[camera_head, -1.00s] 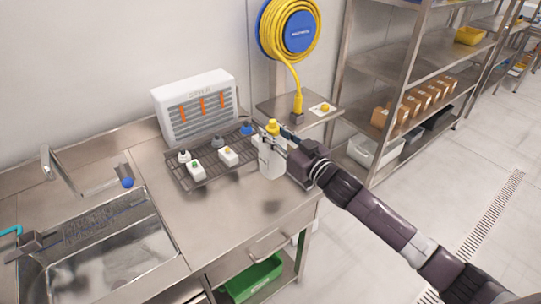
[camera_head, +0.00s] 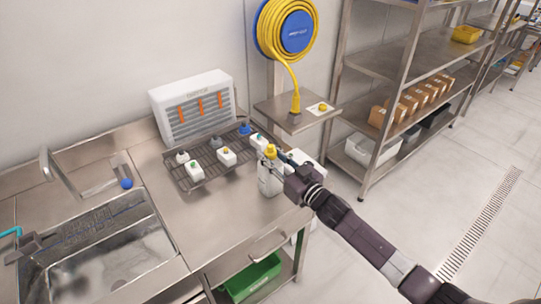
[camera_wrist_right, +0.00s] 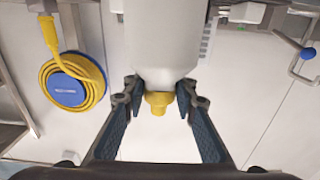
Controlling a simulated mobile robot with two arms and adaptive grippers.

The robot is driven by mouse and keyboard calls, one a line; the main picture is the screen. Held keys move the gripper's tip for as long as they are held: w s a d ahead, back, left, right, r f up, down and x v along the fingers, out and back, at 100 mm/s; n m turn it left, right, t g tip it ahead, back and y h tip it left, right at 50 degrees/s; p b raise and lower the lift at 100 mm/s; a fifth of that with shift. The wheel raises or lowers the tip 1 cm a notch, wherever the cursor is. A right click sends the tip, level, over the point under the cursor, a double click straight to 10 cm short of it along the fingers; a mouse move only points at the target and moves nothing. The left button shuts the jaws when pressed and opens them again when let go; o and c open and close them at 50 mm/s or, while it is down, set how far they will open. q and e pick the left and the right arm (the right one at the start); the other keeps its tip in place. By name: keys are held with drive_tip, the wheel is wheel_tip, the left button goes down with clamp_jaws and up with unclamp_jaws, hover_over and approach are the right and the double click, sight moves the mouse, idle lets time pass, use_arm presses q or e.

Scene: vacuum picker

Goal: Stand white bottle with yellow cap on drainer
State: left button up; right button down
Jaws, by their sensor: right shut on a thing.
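The white bottle (camera_head: 270,180) with a yellow cap is held upright by my right gripper (camera_head: 275,160), just in front of the drainer's right end. In the right wrist view, my right gripper (camera_wrist_right: 158,98) is shut around the bottle's neck, with the yellow cap (camera_wrist_right: 157,103) between the fingers and the white body (camera_wrist_right: 165,40) beyond. Whether the bottle's base touches the counter is unclear. The dark wire drainer (camera_head: 210,174) lies on the steel counter and carries several small white bottles with grey, green, yellow and blue caps. My left gripper is not seen.
A white box with orange slots (camera_head: 195,105) stands behind the drainer. A sink (camera_head: 100,262) is at the left. A small wall shelf (camera_head: 300,117) sits beneath a yellow hose reel (camera_head: 288,27). The counter (camera_head: 225,210) in front of the drainer is clear.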

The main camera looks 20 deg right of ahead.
drive_tip(key=c, duration=1.7)
unclamp_jaws()
drive_tip(key=shift+o, duration=0.6)
drive_tip(key=b+v, duration=0.2)
drive_tip(key=v, duration=1)
